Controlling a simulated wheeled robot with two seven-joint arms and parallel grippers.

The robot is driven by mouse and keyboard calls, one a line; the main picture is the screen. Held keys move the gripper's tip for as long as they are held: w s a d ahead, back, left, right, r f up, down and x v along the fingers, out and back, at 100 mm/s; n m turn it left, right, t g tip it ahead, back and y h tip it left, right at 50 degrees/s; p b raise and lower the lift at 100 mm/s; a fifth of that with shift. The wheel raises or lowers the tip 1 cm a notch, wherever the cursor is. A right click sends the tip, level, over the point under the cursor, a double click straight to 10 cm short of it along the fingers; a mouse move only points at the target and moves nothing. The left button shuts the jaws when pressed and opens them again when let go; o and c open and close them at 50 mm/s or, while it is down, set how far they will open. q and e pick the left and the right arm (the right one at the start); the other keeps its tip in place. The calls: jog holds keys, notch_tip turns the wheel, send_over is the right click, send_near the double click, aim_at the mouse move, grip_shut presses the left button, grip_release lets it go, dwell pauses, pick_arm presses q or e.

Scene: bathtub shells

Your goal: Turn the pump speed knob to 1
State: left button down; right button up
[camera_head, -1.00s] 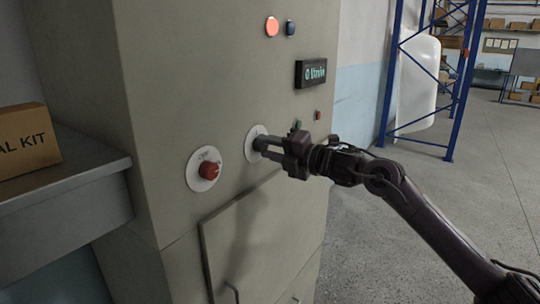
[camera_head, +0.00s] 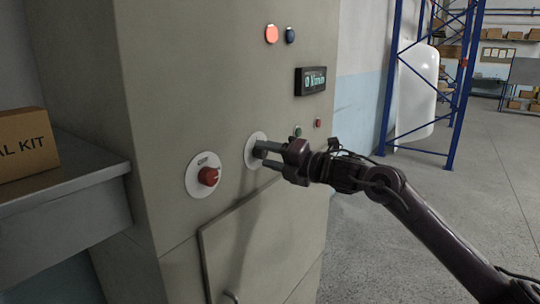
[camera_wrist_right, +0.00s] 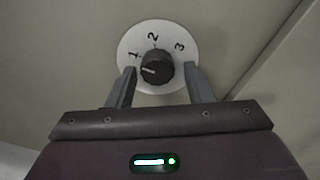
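The pump speed knob (camera_wrist_right: 156,68) is black and round on a white dial marked 1, 2 and 3 in the right wrist view. Its pale pointer line points left, a little below the 1. In the head view the white dial (camera_head: 251,143) shows on the grey cabinet front, with the knob hidden by my fingers. My right gripper (camera_head: 263,158) is at the dial. In the wrist view its fingers (camera_wrist_right: 161,76) are apart, one on each side of the knob, with visible gaps. My left gripper is not in view.
A red knob (camera_head: 208,176) on another white dial sits to the left. Above are a display (camera_head: 311,80), an orange-red light (camera_head: 271,34) and a blue button (camera_head: 291,35). Small green (camera_head: 297,131) and red (camera_head: 318,123) buttons are near my right gripper. A shelf with a box (camera_head: 28,144) is left.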

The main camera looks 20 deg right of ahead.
jog(key=shift+o, duration=0.4)
jog(key=shift+d, duration=0.1)
jog(key=shift+s+d, duration=0.2)
jog(key=shift+s, duration=0.05)
pick_arm(q)
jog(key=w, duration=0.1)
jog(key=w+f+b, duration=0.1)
jog(key=b, duration=0.1)
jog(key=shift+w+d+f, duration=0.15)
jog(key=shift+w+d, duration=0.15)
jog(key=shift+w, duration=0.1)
pick_arm(e)
jog(key=v, duration=0.7)
